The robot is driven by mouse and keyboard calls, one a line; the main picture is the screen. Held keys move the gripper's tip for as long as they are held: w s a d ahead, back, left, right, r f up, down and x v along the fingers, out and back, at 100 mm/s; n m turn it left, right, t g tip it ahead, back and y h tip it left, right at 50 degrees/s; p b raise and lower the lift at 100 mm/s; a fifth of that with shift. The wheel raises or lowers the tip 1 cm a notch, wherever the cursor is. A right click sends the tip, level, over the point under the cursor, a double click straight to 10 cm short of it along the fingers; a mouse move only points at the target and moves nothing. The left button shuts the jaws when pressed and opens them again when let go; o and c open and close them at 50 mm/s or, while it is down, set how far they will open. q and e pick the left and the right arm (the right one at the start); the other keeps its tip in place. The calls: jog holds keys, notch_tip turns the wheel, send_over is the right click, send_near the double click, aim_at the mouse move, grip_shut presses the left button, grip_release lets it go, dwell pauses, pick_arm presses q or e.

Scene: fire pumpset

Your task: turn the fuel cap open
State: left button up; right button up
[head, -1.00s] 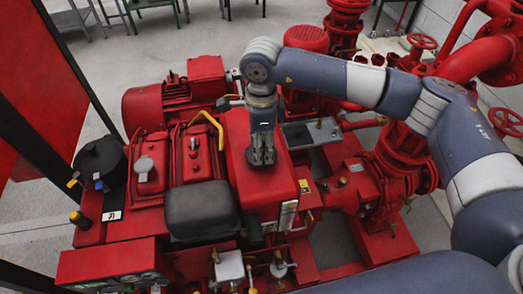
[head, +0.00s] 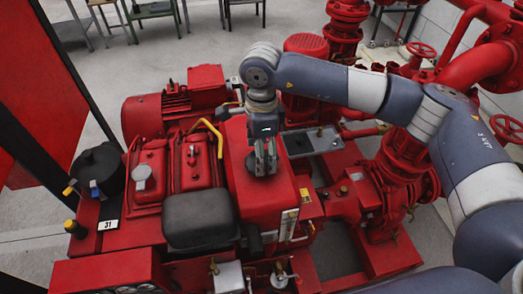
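My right arm reaches in from the right, and its gripper (head: 266,158) points down over the top of the red tank (head: 283,193). A small dark round part, which looks like the fuel cap (head: 256,168), sits on the tank top at the fingertips and is mostly hidden by them. The two fingers show on either side of a narrow gap, at or around the cap. Whether they press on it cannot be told. My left gripper is out of view.
The red engine with a yellow handle (head: 208,130) and a black box (head: 200,220) stands left of the tank. A black round canister (head: 98,168) is further left. Red pipes and valve wheels (head: 421,50) crowd the right. Gauges and levers line the front.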

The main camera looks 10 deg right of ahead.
notch_tip(320, 180, up, 12)
dwell(0.6)
jog(key=shift+f, duration=0.1)
dwell(0.4)
